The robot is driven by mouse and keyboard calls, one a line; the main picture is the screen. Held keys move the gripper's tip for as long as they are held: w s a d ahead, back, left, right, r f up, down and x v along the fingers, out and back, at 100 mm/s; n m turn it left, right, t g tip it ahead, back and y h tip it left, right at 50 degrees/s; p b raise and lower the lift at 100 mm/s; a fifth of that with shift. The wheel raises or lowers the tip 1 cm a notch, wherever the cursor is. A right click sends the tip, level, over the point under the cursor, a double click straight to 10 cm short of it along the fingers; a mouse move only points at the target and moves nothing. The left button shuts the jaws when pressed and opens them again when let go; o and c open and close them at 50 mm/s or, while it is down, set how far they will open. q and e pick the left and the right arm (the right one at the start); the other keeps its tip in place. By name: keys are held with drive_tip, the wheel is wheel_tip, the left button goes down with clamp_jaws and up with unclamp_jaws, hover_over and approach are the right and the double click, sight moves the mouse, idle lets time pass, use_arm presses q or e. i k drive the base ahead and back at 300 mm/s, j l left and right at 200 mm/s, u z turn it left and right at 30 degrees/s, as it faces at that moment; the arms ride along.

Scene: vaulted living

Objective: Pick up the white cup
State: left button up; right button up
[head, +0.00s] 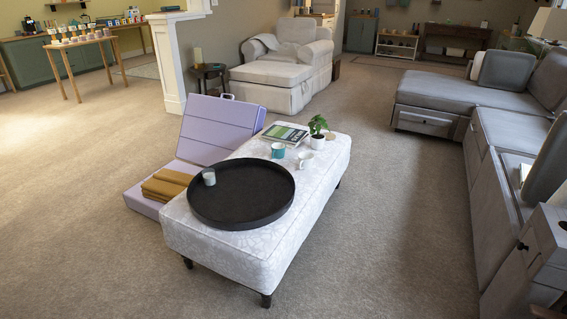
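A white cup (305,160) stands on the pale patterned ottoman (285,247), right of the middle and close to a small potted plant (318,128). A second small whitish cup (209,177), partly grey, stands at the left edge of the round black tray (240,194) on the same ottoman. A teal mug (278,150) stands just left of the first white cup. Neither of my grippers is in view.
A green-covered book or magazine (285,134) lies behind the mugs. A grey sofa (490,135) stands right. Carpet is open in front and between ottoman and sofa.

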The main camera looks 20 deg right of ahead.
sight(306, 158)
drive_tip(key=i+l+u, duration=0.1)
drive_tip(key=l+u, duration=0.15)
drive_tip(key=i+l+u, duration=0.1)
drive_tip(key=l+u, duration=0.15)
drive_tip(key=i+l+u, duration=0.1)
drive_tip(key=l+u, duration=0.15)
drive_tip(key=l, duration=0.15)
drive_tip(key=i+l+u, duration=0.1)
drive_tip(key=l, duration=0.65)
drive_tip(key=i+l, duration=0.1)
drive_tip(key=l, duration=0.65)
drive_tip(key=l+u, duration=0.15)
drive_tip(key=l, duration=0.6)
drive_tip(key=i, duration=0.05)
